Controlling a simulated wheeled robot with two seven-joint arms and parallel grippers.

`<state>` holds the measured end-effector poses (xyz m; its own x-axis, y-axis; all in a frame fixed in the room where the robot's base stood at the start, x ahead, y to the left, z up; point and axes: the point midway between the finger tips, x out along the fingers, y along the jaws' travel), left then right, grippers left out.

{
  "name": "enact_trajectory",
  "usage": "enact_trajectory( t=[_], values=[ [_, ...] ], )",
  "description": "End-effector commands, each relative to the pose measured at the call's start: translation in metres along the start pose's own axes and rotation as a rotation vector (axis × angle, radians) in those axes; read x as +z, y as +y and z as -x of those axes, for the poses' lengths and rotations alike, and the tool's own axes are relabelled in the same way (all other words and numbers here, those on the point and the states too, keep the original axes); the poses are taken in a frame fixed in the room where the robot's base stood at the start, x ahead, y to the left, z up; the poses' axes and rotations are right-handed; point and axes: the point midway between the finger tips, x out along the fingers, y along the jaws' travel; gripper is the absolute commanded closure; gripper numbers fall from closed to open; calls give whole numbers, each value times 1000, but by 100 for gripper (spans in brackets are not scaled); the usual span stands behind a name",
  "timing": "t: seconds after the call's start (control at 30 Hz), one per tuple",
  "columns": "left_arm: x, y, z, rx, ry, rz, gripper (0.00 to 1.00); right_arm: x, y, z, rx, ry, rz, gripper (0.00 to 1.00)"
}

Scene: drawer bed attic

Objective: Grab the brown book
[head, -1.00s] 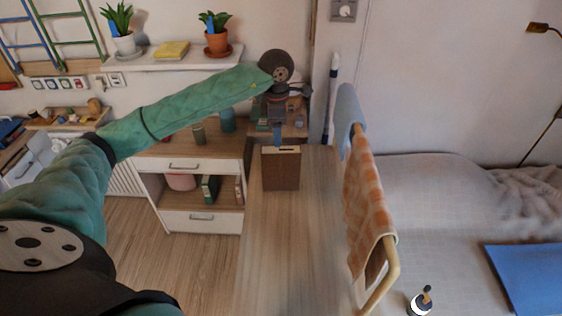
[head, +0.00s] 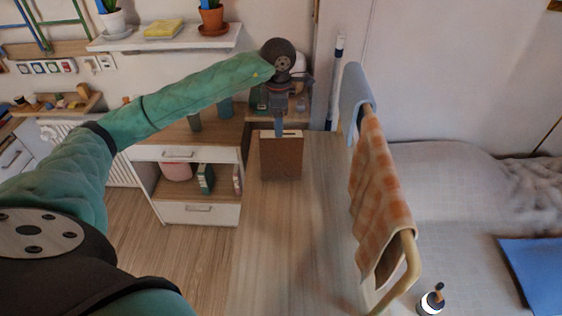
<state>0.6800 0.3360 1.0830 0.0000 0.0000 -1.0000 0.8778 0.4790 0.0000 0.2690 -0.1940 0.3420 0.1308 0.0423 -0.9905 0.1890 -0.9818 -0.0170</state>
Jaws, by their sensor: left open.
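The brown book (head: 281,158) stands upright on the wooden top in the middle of the head view. Its brown face is toward me and its pale top edge shows. My left gripper (head: 280,131) points down from above at the book's top edge, with its jaws open. The fingertips overlap the top edge in the picture. I cannot tell whether they touch the book or straddle it. My right gripper is not in view.
A rail with an orange checked cloth (head: 378,190) stands to the right of the wooden top (head: 285,245). A bed (head: 455,200) lies beyond it. A low shelf unit (head: 197,212) is at left, below a wall shelf (head: 185,40) with plants. The near wooden top is clear.

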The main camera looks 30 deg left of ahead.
Motion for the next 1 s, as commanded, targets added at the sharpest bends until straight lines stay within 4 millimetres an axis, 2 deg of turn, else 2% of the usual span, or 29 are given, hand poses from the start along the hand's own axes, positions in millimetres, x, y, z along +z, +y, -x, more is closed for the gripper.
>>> enact_trajectory(
  t=[0.03,0.1,0.2,0.37,0.77,1.0],
  values=[
    [0,0,-12,0,0,0,35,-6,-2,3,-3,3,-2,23],
    [0,0,-17,0,0,0,35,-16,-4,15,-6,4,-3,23],
    [0,0,-21,0,0,0,35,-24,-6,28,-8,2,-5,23],
    [0,0,-25,-1,1,0,35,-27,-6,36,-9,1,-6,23],
    [2,0,-51,-1,0,1,35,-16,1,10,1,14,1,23],
    [5,1,-67,-1,1,0,35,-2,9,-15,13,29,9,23]
  ],
)
